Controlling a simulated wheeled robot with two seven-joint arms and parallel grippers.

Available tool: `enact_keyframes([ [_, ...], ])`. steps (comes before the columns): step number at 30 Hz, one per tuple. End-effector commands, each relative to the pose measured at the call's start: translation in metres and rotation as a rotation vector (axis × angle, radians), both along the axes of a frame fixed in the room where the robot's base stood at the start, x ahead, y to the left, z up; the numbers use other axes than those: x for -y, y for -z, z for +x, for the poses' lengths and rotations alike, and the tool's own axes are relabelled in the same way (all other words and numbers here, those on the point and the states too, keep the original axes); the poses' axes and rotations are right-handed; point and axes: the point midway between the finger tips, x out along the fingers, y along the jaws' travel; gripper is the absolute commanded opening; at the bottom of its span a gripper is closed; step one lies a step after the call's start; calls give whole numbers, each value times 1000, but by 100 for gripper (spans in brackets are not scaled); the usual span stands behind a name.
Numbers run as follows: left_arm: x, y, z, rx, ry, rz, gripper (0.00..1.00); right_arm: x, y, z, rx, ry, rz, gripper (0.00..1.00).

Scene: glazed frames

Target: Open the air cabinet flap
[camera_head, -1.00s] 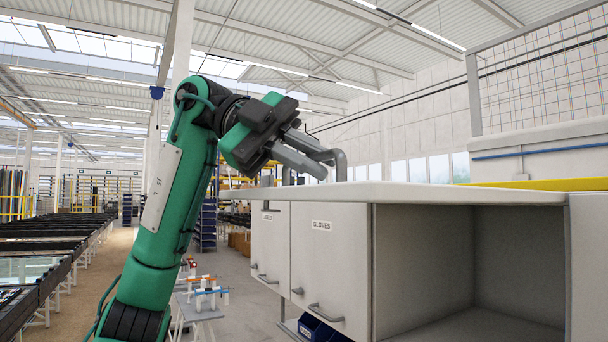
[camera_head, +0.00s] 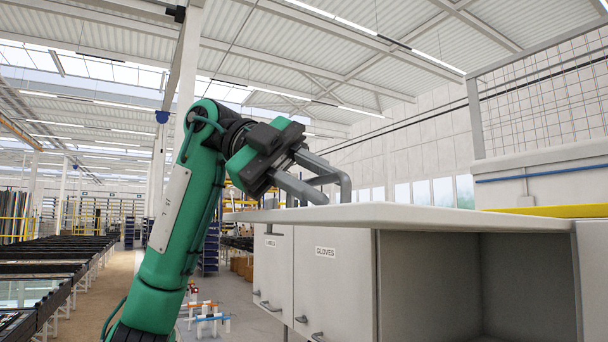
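The flap (camera_head: 430,213) is a pale panel standing out nearly level above an open grey cabinet compartment (camera_head: 525,285). I see it almost edge-on, with its near edge toward me. My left gripper (camera_head: 318,193) is dark grey, at the end of my green arm, and lies over the left part of the flap. Its fingers point down to the right, beside a bent grey bar (camera_head: 345,188) on the flap that looks like its handle. Whether the fingers are closed around the bar is unclear. My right gripper is not in view.
Closed cabinet doors marked LABELS (camera_head: 272,265) and GLOVES (camera_head: 335,285) stand left of the compartment. A yellow rail (camera_head: 550,211) runs behind at right. Dark conveyors (camera_head: 60,255) line the far left, with open floor between.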

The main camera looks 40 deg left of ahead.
Motion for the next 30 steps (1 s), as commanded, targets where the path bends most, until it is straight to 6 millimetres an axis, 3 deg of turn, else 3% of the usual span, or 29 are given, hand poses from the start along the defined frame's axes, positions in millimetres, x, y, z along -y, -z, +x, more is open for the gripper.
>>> enact_keyframes([
  [5,-14,-7,-4,2,-1,-4,25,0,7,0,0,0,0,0],
  [21,-96,-56,-28,1,0,-3,25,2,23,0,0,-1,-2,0],
  [30,-115,-66,-32,-1,0,-2,25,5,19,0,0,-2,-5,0],
])
